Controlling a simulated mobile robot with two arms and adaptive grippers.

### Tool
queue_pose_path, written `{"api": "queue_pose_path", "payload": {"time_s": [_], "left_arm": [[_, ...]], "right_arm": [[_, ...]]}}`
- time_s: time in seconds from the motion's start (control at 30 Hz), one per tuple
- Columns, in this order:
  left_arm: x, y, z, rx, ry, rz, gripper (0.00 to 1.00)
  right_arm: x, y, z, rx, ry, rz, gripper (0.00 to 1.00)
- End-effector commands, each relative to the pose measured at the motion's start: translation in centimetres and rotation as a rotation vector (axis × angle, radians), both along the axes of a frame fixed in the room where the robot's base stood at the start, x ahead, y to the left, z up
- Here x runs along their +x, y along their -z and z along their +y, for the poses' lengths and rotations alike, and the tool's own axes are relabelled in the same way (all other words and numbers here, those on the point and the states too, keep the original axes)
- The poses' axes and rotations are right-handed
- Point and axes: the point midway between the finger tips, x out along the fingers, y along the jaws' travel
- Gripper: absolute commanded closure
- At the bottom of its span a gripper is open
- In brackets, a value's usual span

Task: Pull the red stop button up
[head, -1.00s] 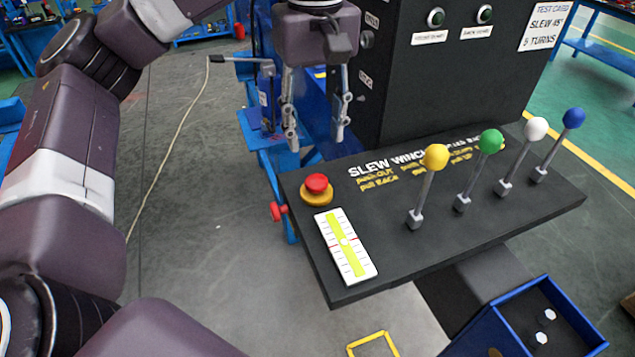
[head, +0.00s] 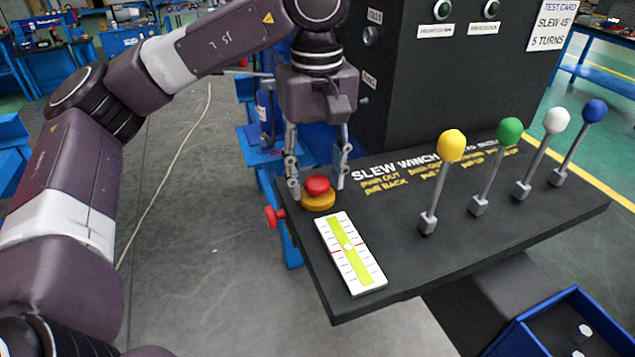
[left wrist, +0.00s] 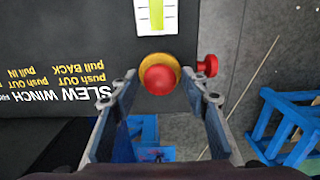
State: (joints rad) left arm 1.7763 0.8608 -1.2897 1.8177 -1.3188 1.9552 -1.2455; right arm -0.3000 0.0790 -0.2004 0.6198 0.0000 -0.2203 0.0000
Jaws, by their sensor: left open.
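The red stop button (head: 317,185) sits on a yellow base (head: 318,201) at the back left corner of the black console (head: 400,262). My left gripper (head: 318,192) points down over it, open, with one finger on each side of the button in the head view. In the left wrist view the button (left wrist: 159,79) shows just beyond and between the spread fingertips (left wrist: 160,92). I see no clear contact between fingers and button. My right gripper is not in view.
Yellow (head: 451,146), green (head: 509,131), white (head: 556,121) and blue (head: 594,111) knobbed levers stand to the right. A white and yellow-green gauge (head: 349,252) lies in front of the button. A red knob (head: 274,217) sticks out from the console's left side. A black cabinet (head: 430,80) rises behind.

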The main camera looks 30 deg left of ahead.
Motion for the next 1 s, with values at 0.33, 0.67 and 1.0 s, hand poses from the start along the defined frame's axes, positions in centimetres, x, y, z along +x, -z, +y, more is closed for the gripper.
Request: {"api": "queue_pose_path", "payload": {"time_s": [0.33, 0.67, 1.0], "left_arm": [[0.0, 0.0, 0.0, 0.000, 0.000, 0.000, 0.90], [0.0, -0.6, 0.0, 0.000, 0.000, 0.000, 0.90], [0.0, -1.4, 0.0, -0.001, -0.001, -0.001, 0.66]], "right_arm": [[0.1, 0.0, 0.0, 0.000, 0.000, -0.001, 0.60], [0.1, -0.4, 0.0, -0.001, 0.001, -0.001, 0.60], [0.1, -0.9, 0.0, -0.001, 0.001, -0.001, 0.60]]}}
